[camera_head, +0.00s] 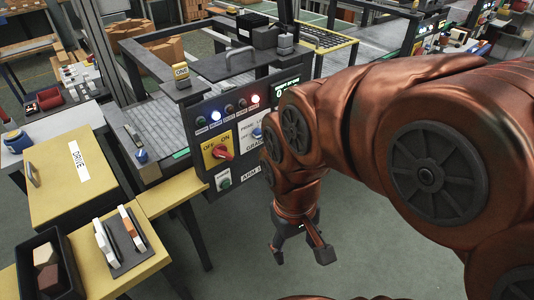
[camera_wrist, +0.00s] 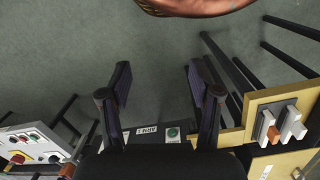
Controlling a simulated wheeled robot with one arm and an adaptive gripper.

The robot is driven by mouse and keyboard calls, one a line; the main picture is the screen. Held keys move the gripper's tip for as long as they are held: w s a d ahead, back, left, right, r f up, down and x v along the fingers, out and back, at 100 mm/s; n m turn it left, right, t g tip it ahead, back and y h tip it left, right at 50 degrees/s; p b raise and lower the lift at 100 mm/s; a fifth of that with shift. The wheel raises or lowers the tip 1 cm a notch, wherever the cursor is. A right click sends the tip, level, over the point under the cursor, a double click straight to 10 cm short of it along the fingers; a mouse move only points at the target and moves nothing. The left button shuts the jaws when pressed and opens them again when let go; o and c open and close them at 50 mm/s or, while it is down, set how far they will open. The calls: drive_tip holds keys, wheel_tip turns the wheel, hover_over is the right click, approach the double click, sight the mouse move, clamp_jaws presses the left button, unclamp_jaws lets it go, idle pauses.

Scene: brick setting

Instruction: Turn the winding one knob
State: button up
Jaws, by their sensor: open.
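A dark control panel (camera_head: 198,103) stands upright in the head view. It carries a red rotary knob (camera_head: 221,152) on a yellow OFF/ON plate and a blue knob (camera_head: 257,133) to its right, partly beside my arm. Another blue knob (camera_head: 141,156) sits on the machine frame to the left. I cannot read which knob is winding one. My gripper (camera_head: 300,250) hangs over the floor, right of and below the panel, apart from it. In the wrist view my gripper (camera_wrist: 158,85) has its two fingers spread with only floor between them.
A yellow cabinet marked DRIVE (camera_head: 70,172), a yellow bench (camera_head: 170,196) and a dark bin (camera_head: 45,262) stand at left. A green button (camera_head: 225,184) is low on the panel. In the wrist view a light panel (camera_wrist: 38,143) is at lower left. Grey floor is open.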

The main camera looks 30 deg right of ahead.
drive_tip(key=w+d+f+t+h+b, duration=0.25)
drive_tip(key=w+d+f+t, duration=0.2)
drive_tip(key=w+d, duration=0.9)
drive_tip(key=w+d+f+t+h+b, duration=0.1)
drive_tip(key=w+d+f+t+b, duration=0.4)
drive_tip(key=w+d, duration=0.85)
drive_tip(key=w+f+n+t+y+b, duration=0.4)
drive_tip(key=w+f+t+y+b, duration=0.35)
drive_tip(key=w+f, duration=0.5)
drive_tip(key=shift+t, duration=0.9)
drive_tip(key=shift+w+a+f+p, duration=0.1)
drive_tip(key=shift+w+f+p, duration=0.2)
drive_tip(key=shift+w, duration=0.6)
drive_tip(key=shift+w+a+f+p, duration=0.1)
drive_tip(key=shift+w+f+p, duration=0.15)
drive_tip(key=shift+w, duration=0.65)
drive_tip(key=shift+w+a+f+p, duration=0.1)
drive_tip(key=shift+w+f+p, duration=0.2)
drive_tip(key=shift+w, duration=0.6)
drive_tip(key=shift+r, duration=0.1)
drive_tip(key=c, duration=1.1)
